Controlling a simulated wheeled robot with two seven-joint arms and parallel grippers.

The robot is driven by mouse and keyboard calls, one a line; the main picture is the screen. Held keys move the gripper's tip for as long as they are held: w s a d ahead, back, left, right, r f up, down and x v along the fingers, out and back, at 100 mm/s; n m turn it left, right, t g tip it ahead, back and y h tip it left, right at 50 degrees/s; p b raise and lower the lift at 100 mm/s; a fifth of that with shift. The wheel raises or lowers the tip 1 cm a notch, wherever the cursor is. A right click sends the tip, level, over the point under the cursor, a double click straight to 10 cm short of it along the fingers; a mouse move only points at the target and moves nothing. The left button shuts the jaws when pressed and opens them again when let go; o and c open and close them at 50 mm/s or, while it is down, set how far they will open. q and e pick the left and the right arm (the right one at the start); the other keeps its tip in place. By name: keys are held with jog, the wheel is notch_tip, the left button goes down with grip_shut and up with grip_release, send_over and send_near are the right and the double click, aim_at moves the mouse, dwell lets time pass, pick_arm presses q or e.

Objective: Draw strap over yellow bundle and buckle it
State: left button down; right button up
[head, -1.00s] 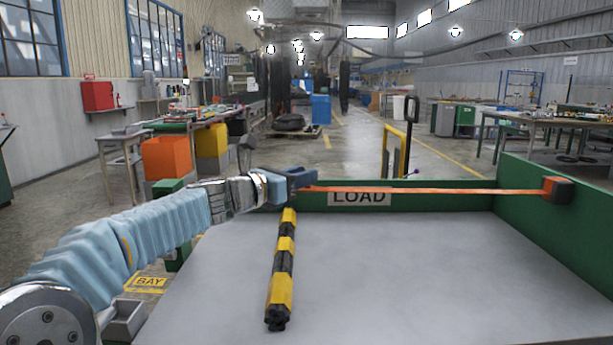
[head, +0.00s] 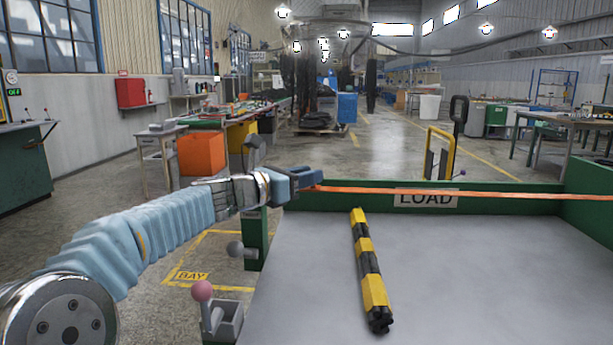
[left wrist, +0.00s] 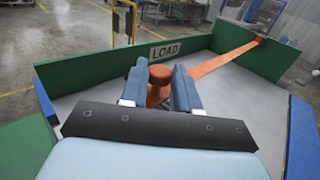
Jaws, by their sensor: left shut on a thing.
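My left gripper (head: 312,181) is shut on the end of the orange strap (head: 380,191) near the bed's far left corner. The strap runs taut to the right, in front of the "LOAD" sign (head: 426,197) in the head view. In the left wrist view, the orange end (left wrist: 158,84) is between the fingers (left wrist: 165,76), and the strap runs to a reel (left wrist: 259,40) on the bed wall. The yellow-and-black bundle (head: 367,265) lies on the grey bed, nearer to me than the strap and right of my gripper. No buckle can be clearly made out. My right gripper is out of view.
Green walls (head: 590,218) border the bed (head: 470,275). A yellow pallet-truck handle (head: 440,150) rises behind the bed. Open floor lies to the left.

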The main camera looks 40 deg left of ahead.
pick_arm(q)
jog(key=c, duration=0.9)
grip_release()
jog(key=shift+o, duration=0.2)
jog(key=v, duration=1.3)
jog(key=shift+s+b, duration=0.4)
jog(key=shift+c, duration=0.2)
